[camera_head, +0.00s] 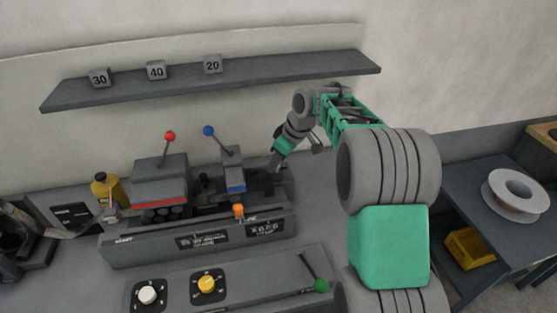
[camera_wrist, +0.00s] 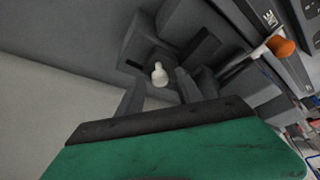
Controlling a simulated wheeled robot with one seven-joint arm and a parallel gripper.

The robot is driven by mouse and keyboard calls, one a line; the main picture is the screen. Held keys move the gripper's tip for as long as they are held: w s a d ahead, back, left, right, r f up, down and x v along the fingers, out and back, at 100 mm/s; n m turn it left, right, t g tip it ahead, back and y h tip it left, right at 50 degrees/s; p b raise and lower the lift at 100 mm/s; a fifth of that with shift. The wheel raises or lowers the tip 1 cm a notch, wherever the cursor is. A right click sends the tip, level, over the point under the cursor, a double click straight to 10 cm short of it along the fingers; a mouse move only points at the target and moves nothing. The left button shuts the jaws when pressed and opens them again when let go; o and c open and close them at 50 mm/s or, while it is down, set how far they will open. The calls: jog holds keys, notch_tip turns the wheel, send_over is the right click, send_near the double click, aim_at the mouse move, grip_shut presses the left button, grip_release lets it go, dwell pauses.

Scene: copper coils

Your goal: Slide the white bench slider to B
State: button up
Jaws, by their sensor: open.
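A small white knob (camera_wrist: 160,74), which looks like the white bench slider, stands up at a dark slot in a grey block in the wrist view. I cannot make it out in the head view, where my arm and the machine crowd that spot. My gripper (camera_head: 276,166) is at the right end of the grey bench machine, pointing down. In the wrist view my gripper (camera_wrist: 160,92) is open, with one dark finger on each side of the knob in the picture. I cannot tell whether the fingers touch it or how deep they reach. No B mark is readable.
The bench machine (camera_head: 200,237) has a red-knobbed lever (camera_head: 170,137), a blue-knobbed lever (camera_head: 208,131) and an orange knob (camera_head: 238,210). In front are a white dial (camera_head: 148,294), a yellow dial (camera_head: 207,285) and a green-knobbed lever (camera_head: 320,286). A shelf (camera_head: 250,72) hangs above.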

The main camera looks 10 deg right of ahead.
grip_shut()
dwell(0.3)
jog(key=shift+a, duration=0.1)
dwell(1.0)
